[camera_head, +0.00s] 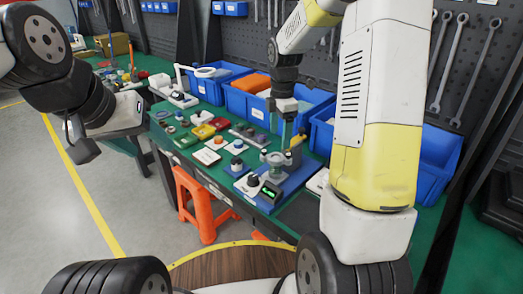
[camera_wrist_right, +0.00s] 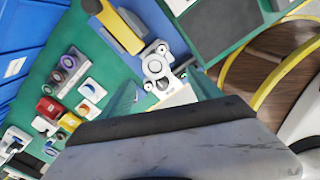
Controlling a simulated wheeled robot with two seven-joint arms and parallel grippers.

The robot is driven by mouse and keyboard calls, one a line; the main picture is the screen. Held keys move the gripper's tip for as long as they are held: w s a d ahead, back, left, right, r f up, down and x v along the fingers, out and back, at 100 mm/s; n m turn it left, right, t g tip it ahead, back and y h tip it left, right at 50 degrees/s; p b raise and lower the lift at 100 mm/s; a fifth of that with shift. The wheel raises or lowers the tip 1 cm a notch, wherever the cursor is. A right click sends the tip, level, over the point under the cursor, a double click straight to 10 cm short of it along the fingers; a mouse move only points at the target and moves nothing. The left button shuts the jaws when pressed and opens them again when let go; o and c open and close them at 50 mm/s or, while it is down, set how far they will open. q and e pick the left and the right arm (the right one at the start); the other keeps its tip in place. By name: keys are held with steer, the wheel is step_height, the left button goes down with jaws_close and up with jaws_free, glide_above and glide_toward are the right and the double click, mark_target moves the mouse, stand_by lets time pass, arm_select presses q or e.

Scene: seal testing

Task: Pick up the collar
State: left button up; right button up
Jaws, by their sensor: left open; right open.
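Several ring-like parts are in view, and I cannot tell for certain which one is the collar. A pale grey ring-shaped part (camera_head: 277,158) sits on the blue test fixture (camera_head: 290,184), and it also shows in the right wrist view (camera_wrist_right: 155,67). My right gripper (camera_head: 285,135) points down above the bench, close to this fixture. In the right wrist view its open fingers (camera_wrist_right: 162,82) are on either side of the lower part of the fixture, with nothing seen held. My left gripper (camera_head: 85,150) is open, off the bench at the left, away from the parts.
Small parts and coloured trays (camera_head: 203,132) lie on the green bench left of the fixture. Dark rings (camera_wrist_right: 68,61) show in the right wrist view. Blue bins (camera_head: 247,105) line the back. An orange stool (camera_head: 205,205) stands below the front edge. Floor at left is clear.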

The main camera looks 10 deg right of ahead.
mark_target(276, 158)
steer(key=shift+w+a+f+n, duration=0.1)
steer(key=shift+w+f+n, duration=0.1)
steer(key=shift+f, duration=0.3)
steer(key=shift+w+a+f+n, duration=0.1)
steer(key=shift+f+n, duration=0.1)
steer(key=shift+f, duration=0.25)
steer(key=f, duration=0.7)
steer(key=shift+w+a, duration=0.15)
steer(key=shift+w, duration=0.2)
steer(key=c, duration=1.4)
